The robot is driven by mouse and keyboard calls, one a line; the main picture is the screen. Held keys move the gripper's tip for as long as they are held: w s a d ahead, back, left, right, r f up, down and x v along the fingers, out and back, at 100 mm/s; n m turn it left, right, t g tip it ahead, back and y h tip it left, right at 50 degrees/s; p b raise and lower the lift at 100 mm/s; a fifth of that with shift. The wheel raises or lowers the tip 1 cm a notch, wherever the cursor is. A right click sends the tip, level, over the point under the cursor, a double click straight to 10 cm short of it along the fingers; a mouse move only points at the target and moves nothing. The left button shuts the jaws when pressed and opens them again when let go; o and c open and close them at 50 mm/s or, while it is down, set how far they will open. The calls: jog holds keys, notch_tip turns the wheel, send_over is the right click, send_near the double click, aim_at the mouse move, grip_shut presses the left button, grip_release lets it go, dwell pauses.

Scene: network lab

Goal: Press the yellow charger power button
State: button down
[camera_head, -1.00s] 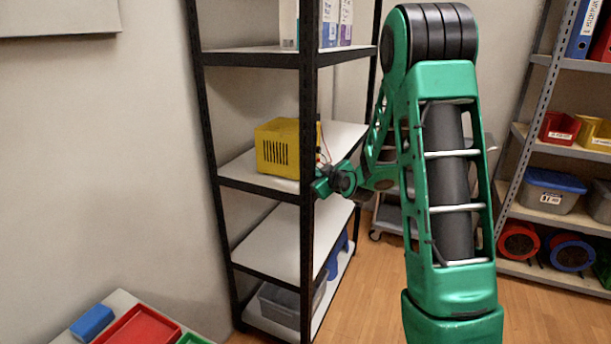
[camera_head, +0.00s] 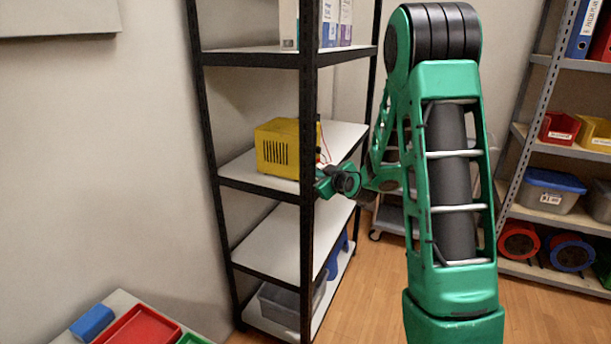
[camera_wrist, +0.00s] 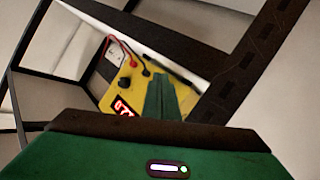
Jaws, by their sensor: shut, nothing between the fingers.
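The yellow charger (camera_head: 277,150) sits on the middle shelf of the black rack, its slotted side facing the head camera. My gripper (camera_head: 321,180) is beside the rack's front post, in front of the charger's panel. In the wrist view my gripper's green fingers (camera_wrist: 160,80) are together and empty, overlapping the panel's right part. I cannot make out the power button; the fingers hide part of the panel.
The black rack post (camera_head: 308,120) stands close to my gripper, between the head camera and the shelf. The middle shelf (camera_head: 345,136) has bare room right of the charger. A grey shelf unit with bins (camera_head: 550,190) stands at the right. Open floor lies between.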

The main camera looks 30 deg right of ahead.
jog(key=shift+s+d, duration=0.1)
jog(key=s+d, duration=0.1)
jog(key=s, duration=0.1)
jog(key=s+d, duration=0.2)
jog(key=shift+s+d, duration=0.25)
jog(key=shift+d, duration=0.05)
dwell(0.4)
jog(key=shift+a, duration=0.15)
jog(key=s+a+m+g, duration=0.3)
jog(key=s+g, duration=0.2)
jog(key=s, duration=0.9)
jog(key=s+a+m+g+y, duration=0.1)
jog(key=s+a+m+g, duration=0.2)
jog(key=s, duration=1.2)
jog(key=s+a+r+m+g, duration=0.1)
jog(key=s+a+m+g, duration=0.2)
jog(key=s, duration=1.1)
jog(key=m+g, duration=0.2)
jog(key=g, duration=0.1)
jog(key=shift+s+g, duration=0.2)
jog(key=shift+g, duration=0.2)
